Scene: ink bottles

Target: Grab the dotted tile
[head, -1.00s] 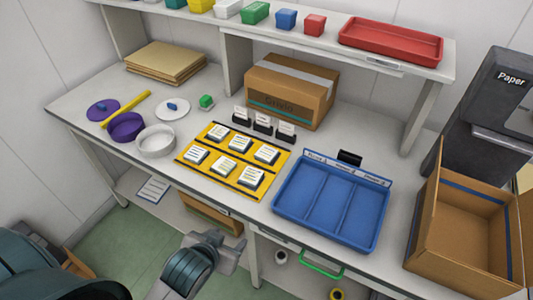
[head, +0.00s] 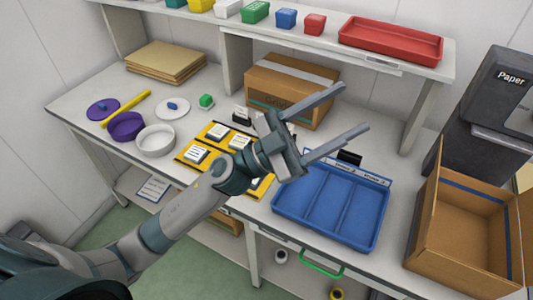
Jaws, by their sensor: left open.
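White tiles (head: 196,155) with small printed marks sit on a yellow board (head: 186,163). The marks are too small for me to tell which tile is dotted. My left arm crosses over the board and hides its right part and several tiles there. My left gripper (head: 355,108) is open and empty. It is above the table, with its two fingers spread and pointing to the upper right, between the cardboard box and the blue tray. My right gripper is not in view.
A blue tray with three compartments (head: 285,205) stands right of the board. A closed cardboard box (head: 262,85) stands behind it. A white bowl (head: 155,142) and a purple bowl (head: 126,127) are to the left. An open cardboard box (head: 435,245) is at the right.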

